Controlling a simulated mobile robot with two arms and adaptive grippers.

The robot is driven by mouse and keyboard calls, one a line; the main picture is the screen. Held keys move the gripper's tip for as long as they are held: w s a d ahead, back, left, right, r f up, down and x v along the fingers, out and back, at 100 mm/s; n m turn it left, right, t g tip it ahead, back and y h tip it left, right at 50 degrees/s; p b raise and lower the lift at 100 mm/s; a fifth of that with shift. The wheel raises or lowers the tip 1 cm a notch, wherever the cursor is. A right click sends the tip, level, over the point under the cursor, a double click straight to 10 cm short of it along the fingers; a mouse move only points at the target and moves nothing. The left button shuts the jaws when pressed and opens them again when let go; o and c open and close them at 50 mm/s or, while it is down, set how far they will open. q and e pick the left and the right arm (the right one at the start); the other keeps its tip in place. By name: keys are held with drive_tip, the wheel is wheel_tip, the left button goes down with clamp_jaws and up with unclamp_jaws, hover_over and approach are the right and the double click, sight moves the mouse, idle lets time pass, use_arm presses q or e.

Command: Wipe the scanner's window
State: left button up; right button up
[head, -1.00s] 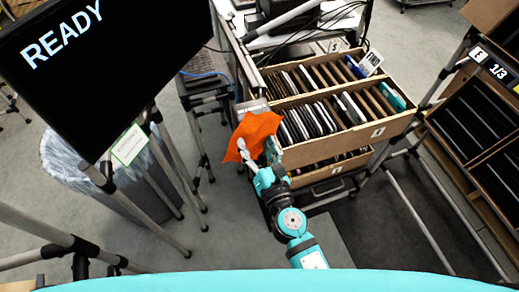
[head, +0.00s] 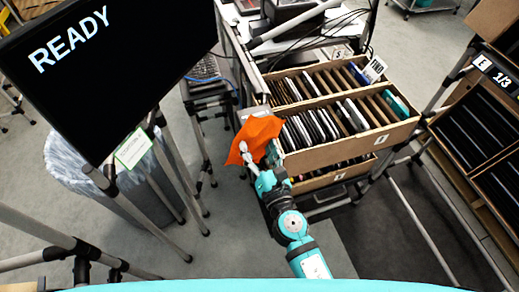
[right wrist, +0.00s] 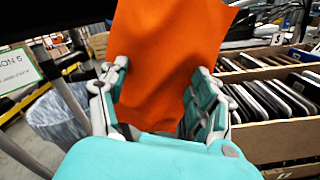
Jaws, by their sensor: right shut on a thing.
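An orange cloth (head: 256,134) hangs from my right gripper (head: 254,158), which is shut on it. In the right wrist view the cloth (right wrist: 170,58) fills the space between the two fingers of the gripper (right wrist: 163,76) and rises above them. A small pale grey device (head: 252,112) shows just behind the cloth's upper edge, at the left end of the carton. It may be the scanner, but the cloth covers most of it and I see no window. I cannot tell whether the cloth touches it. My left gripper is not in view.
Cartons (head: 346,142) of upright dark devices stand on a rack right of my right gripper. A black screen reading READY (head: 110,70) stands at the left, above a lined bin (head: 75,165). Shelves (head: 480,140) stand at the right.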

sight(272, 140)
drive_tip(key=shift+w+a, duration=0.2)
drive_tip(key=shift+w, duration=0.45)
drive_tip(key=shift+w+d+p, duration=0.2)
drive_tip(key=shift+w+d, duration=0.05)
drive_tip(key=shift+d, duration=0.7)
drive_tip(key=shift+w+d+p, duration=0.15)
drive_tip(key=shift+w+d, duration=0.1)
drive_tip(key=shift+d, duration=0.65)
drive_tip(key=shift+w+d, duration=0.1)
drive_tip(key=shift+w, duration=0.05)
drive_tip(key=shift+s+a+r, duration=0.1)
drive_tip(key=shift+s+a, duration=0.1)
drive_tip(key=shift+a, duration=0.45)
drive_tip(key=shift+s+a, duration=0.2)
drive_tip(key=shift+a, duration=0.5)
drive_tip(key=shift+s+a+r, duration=0.1)
drive_tip(key=shift+s+a, duration=0.1)
drive_tip(key=shift+a, duration=0.45)
drive_tip(key=shift+s+d+f+b, duration=0.1)
drive_tip(key=shift+s+f+b, duration=0.1)
drive_tip(key=shift+s, duration=0.2)
drive_tip(key=shift+s+d+f+b, duration=0.1)
drive_tip(key=shift+s+b, duration=0.1)
drive_tip(key=shift+s, duration=0.2)
drive_tip(key=shift+b+v, duration=0.4)
drive_tip(key=shift+v, duration=1.65)
drive_tip(key=shift+r, duration=0.1)
